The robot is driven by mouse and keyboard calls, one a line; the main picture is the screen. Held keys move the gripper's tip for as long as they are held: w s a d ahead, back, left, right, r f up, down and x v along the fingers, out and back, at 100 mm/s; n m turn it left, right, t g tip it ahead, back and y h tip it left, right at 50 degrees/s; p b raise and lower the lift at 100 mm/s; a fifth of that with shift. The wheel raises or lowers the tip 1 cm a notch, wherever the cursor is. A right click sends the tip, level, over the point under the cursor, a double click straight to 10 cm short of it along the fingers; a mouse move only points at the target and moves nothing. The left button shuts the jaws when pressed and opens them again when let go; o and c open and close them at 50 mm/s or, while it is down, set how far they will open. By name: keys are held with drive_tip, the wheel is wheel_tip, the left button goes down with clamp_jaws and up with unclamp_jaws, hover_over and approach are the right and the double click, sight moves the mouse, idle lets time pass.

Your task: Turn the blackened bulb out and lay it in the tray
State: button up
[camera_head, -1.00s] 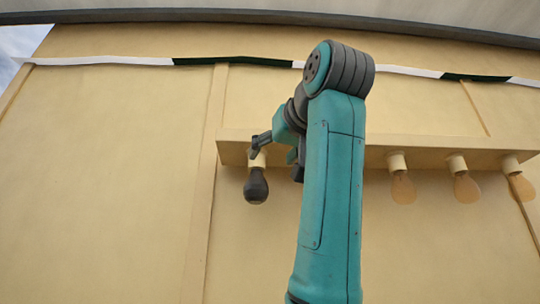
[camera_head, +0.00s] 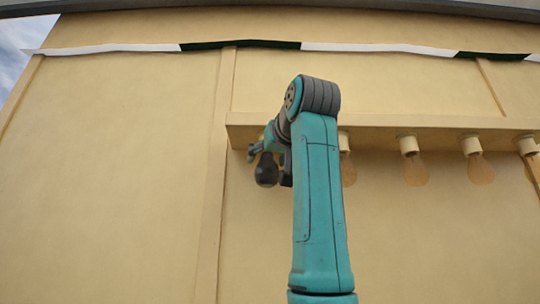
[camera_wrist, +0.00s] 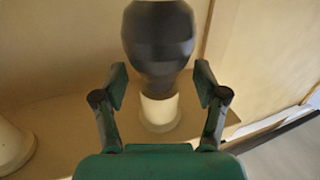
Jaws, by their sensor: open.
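The blackened bulb (camera_head: 266,170) hangs from the left end of the row of sockets under a cream ledge. In the wrist view the dark bulb (camera_wrist: 157,42) sits in its white socket (camera_wrist: 159,110), which is fixed to the ledge. My gripper (camera_wrist: 162,85) is open, with one finger on each side of the bulb's lower part near the socket. Gaps show between the fingers and the bulb. In the head view my gripper (camera_head: 254,150) is partly hidden behind my arm, close to the bulb. The tray is in neither view.
Several clear bulbs hang from the ledge (camera_head: 440,127) to the right, among them one (camera_head: 415,170) and another (camera_head: 480,169). A neighbouring white socket (camera_wrist: 12,146) is at the left of the wrist view. The cream wall stands close behind; its left part is bare.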

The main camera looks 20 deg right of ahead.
drive_tip(key=c, duration=0.9)
drive_tip(key=shift+a+m+h, duration=0.25)
drive_tip(key=shift+m+h, duration=0.35)
drive_tip(key=shift+h, duration=0.3)
drive_tip(key=shift+c, duration=0.2)
drive_tip(key=m+h, duration=0.2)
drive_tip(key=h, duration=0.1)
drive_tip(key=m+g+h, duration=0.1)
drive_tip(key=h, duration=0.1)
drive_tip(key=shift+w+a+m+g+h, duration=0.1)
drive_tip(key=shift+w+m+g+h, duration=0.05)
drive_tip(key=shift+m+g+h, duration=0.2)
drive_tip(key=shift+w+a+m+g+h, duration=0.1)
drive_tip(key=shift+m+g+h, duration=1.9)
drive_tip(key=shift+h, duration=0.75)
drive_tip(key=shift+f, duration=0.1)
drive_tip(key=o, duration=1.2)
